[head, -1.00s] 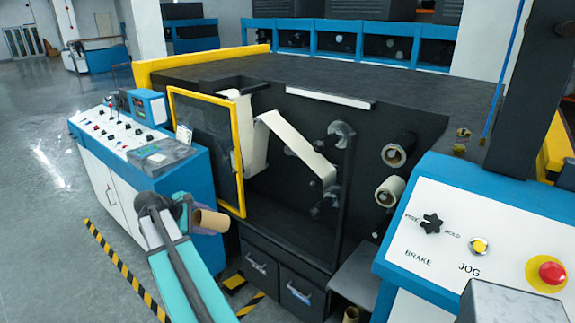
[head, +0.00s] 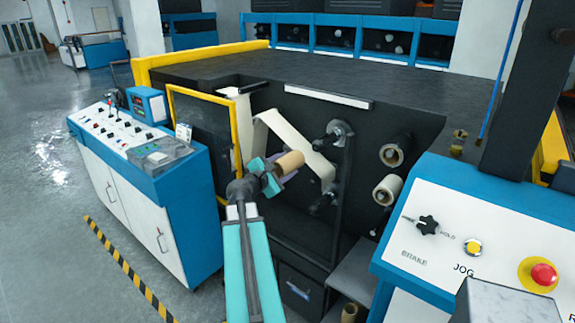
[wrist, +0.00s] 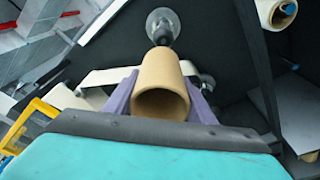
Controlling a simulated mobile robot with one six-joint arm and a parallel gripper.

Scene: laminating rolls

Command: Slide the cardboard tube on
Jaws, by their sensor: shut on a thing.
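My gripper (head: 274,173) is shut on a brown cardboard tube (head: 290,160), in front of the black machine face. In the wrist view the tube (wrist: 162,82) sits between two purple fingers, its open end facing the camera. Beyond its far end is a metal spindle with a round flange (wrist: 162,22). The tube's far end overlaps the spindle's tip in that view, and I cannot tell if they touch. In the head view a shaft with a grey flange (head: 338,130) stands above and right of the tube, apart from it.
A yellow-framed door (head: 238,140) stands open left of my gripper. A white web (head: 285,135) runs behind the tube. Two rolls (head: 391,155) (head: 388,190) sit on shafts to the right. A control panel (head: 470,245) is at the right front, and a blue console (head: 175,165) at left.

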